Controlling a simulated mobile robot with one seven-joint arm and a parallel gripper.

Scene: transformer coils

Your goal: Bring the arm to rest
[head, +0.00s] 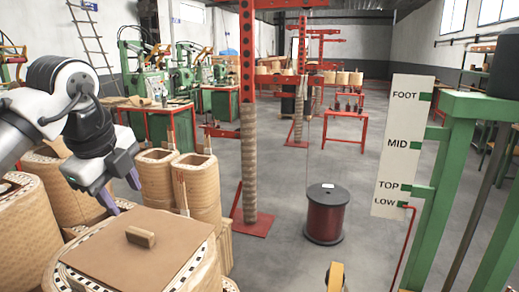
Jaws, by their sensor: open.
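My arm reaches in from the left edge in the head view. My gripper (124,194) points down and to the right, with its fingers apart and nothing seen between them. It hangs over the left coils, just behind and above the near coil (185,272). That coil has a flat brown board (165,258) on top, with a small wooden block (140,237) on it. I cannot tell the exact gap between the fingertips and the coil.
Tall wrapped coils (200,190) stand right of my gripper. A red post (248,110) rises beyond them. A dark red wire spool (327,215) stands on the floor. A green frame (440,185) with a marked white board (400,150) is at right. Grey floor around the spool is clear.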

